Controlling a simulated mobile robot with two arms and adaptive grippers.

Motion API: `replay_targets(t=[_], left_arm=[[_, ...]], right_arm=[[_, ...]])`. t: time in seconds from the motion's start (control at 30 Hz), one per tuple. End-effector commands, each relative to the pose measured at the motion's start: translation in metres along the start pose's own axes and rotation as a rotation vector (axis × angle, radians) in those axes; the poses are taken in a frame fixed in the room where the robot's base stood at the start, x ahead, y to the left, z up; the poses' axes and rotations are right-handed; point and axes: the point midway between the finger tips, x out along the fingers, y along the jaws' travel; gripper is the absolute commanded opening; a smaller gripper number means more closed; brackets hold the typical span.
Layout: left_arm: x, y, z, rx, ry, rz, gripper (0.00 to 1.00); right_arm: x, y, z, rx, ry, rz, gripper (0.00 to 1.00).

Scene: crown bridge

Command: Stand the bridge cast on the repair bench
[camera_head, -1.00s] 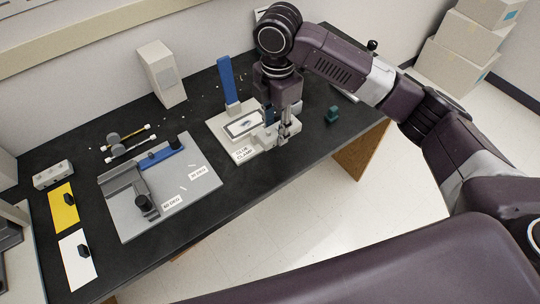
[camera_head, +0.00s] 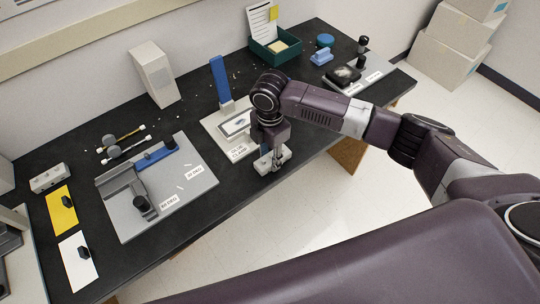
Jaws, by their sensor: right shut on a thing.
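My right gripper (camera_head: 275,166) points down near the front edge of the black repair bench (camera_head: 235,197). It is shut on a small pale grey piece (camera_head: 262,165), partly hidden by the fingers. Its shape does not show well enough for me to tell whether it is the bridge cast. The gripper is just in front of the white glue clamp plate (camera_head: 213,124), which has a blue upright (camera_head: 221,78). Whether the piece touches the bench cannot be told. My left gripper is out of view.
A grey angle fixture (camera_head: 190,190) lies to the left, near yellow (camera_head: 61,200) and white (camera_head: 70,249) cards. A pale box (camera_head: 150,75) stands behind. A dark green tray (camera_head: 263,48), blue items (camera_head: 322,57) and a grey stand (camera_head: 340,86) are at the back right.

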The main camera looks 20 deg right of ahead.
Motion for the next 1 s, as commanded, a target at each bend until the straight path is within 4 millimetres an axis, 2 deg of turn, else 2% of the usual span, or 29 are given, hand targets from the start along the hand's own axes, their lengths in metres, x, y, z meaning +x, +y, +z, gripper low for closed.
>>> replay_targets(t=[0.2,0.23,0.4,0.77,0.87,1.0], left_arm=[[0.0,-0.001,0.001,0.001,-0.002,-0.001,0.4],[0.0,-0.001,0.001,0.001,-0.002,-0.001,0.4],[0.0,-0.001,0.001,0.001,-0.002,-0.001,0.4],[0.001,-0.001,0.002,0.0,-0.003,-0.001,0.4],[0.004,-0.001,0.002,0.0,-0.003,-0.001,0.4],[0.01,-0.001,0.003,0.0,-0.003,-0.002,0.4]], right_arm=[[0.002,0.0,0.0,0.0,0.001,0.001,0.0],[0.003,0.0,0.0,0.0,0.001,0.0,0.32],[0.002,0.0,0.0,0.0,0.0,0.0,0.49],[-0.005,0.001,0.0,0.0,0.0,0.003,0.49],[-0.019,0.002,0.0,-0.001,0.001,0.006,0.49],[-0.048,0.002,0.0,-0.001,0.001,0.007,0.49]])
